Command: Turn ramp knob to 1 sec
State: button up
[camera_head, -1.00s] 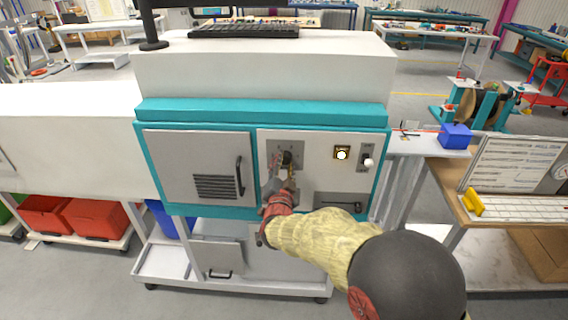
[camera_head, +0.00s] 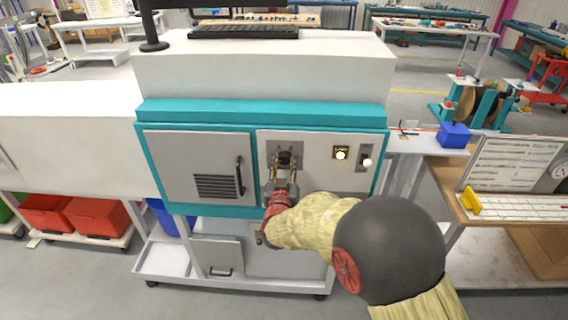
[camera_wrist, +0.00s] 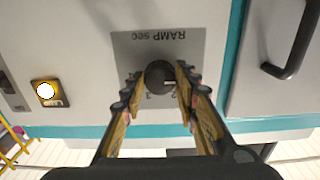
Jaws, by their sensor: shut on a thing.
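The ramp knob (camera_wrist: 160,78) is a round black knob on a grey plate (camera_wrist: 126,45) lettered "RAMP sec", which appears upside down in the wrist view. A short pale line on the knob points right in that view. In the head view my gripper (camera_head: 285,164) reaches up to the plate from below, and the knob shows dark between the fingers.
A lit yellow-framed button (camera_head: 341,154) and a switch with a white tip (camera_head: 367,161) are right of the knob. A vented door with a black handle (camera_head: 239,175) is to the left.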

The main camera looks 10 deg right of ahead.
jog(key=shift+r, duration=0.1)
dwell(0.3)
jog(key=o, duration=1.2)
jog(key=shift+c, duration=0.2)
jog(key=v, duration=1.2)
